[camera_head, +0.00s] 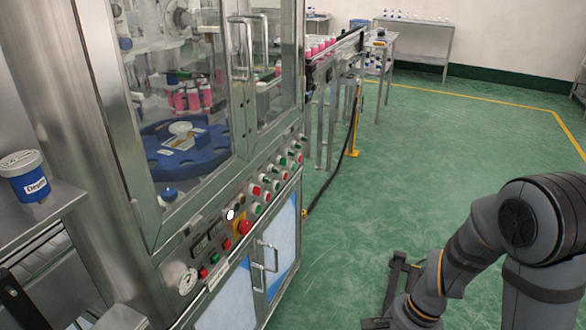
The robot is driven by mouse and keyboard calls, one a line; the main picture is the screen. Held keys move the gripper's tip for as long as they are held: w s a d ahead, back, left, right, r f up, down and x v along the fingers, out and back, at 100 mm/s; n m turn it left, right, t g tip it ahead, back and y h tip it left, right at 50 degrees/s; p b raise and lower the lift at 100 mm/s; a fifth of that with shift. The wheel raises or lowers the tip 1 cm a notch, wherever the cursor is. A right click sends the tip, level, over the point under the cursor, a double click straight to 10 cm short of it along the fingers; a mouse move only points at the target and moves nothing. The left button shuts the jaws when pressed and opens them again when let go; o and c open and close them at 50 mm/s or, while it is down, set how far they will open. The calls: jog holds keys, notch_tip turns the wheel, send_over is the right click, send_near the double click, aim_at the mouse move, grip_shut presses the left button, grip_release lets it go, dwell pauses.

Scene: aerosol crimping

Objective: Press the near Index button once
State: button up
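The crimping machine's control panel (222,240) slopes along its front, below the glazed doors. It carries several red, green and dark buttons in rows. Small red and green buttons (214,258) sit at its near end, and a red mushroom button (245,227) on a yellow plate is beyond them. The labels are too small to read, so I cannot tell which is the near Index button. My arm is bent at the lower right. A dark part at its low end, apparently my gripper (392,288), is over the green floor, well right of the panel and touching no button. Its finger opening is unclear.
Cabinet handles (265,258) protrude below the panel, and a door handle (240,48) above it. A round gauge (187,281) is at the near end. A blue-labelled tub (26,177) stands on the left side table. Floor between arm and machine looks clear.

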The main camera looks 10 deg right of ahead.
jog(key=shift+c, duration=0.9)
